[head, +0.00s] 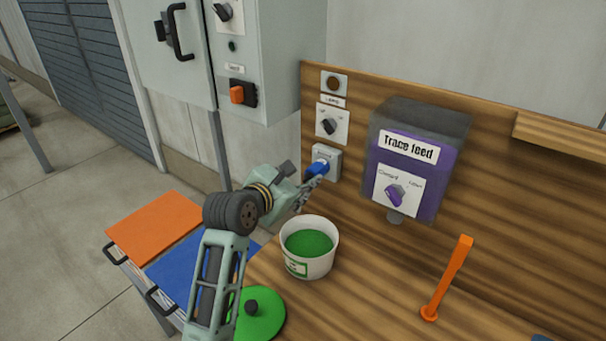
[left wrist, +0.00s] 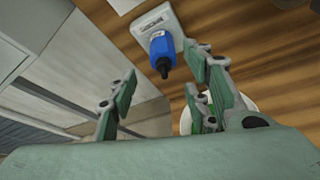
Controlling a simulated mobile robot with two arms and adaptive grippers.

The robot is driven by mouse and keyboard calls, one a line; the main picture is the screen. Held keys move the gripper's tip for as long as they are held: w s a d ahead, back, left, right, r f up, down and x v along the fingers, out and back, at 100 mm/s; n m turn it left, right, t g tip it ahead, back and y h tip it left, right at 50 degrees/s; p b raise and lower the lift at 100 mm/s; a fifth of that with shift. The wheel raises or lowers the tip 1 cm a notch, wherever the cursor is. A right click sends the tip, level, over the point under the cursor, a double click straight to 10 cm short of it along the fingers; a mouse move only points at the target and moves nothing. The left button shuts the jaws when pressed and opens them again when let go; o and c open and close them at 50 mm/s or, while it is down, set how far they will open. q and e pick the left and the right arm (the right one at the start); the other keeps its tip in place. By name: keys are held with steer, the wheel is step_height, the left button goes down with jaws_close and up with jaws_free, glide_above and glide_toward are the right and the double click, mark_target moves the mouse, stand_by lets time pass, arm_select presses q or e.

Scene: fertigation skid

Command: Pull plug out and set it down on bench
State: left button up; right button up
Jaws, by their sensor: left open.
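A blue plug (head: 318,168) sits in a pale grey socket (head: 333,163) on the upright wooden back panel. In the left wrist view the plug (left wrist: 162,51) shows its dark cable end, in front of the socket plate (left wrist: 155,24). My left gripper (head: 310,187) is close to the plug, just below it in the head view. In the left wrist view its two green fingers (left wrist: 161,70) are spread wide, with nothing between the pads. The plug lies beyond the fingertips, nearer the right finger. The wooden bench (head: 375,285) is below. My right gripper is not in view.
A white tub of green material (head: 309,256) stands on the bench under my left gripper, with a green lid (head: 258,315) nearby. A purple Trace feed tank (head: 415,165) hangs right of the socket. An orange lever (head: 447,278) stands at right. Bench between tub and lever is clear.

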mark_target(307, 174)
arm_select(q)
steer(key=p+x, duration=0.1)
steer(key=x, duration=0.2)
steer(key=shift+w+d, duration=0.1)
steer(key=shift+w, duration=0.25)
steer(key=shift+x, duration=1.2)
steer(key=shift+w+d+f, duration=0.2)
steer(key=shift+w+f, duration=0.1)
steer(key=shift+w, duration=0.15)
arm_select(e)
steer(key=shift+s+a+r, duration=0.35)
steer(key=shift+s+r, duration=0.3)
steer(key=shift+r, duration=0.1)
arm_select(q)
steer(key=shift+c, duration=0.2)
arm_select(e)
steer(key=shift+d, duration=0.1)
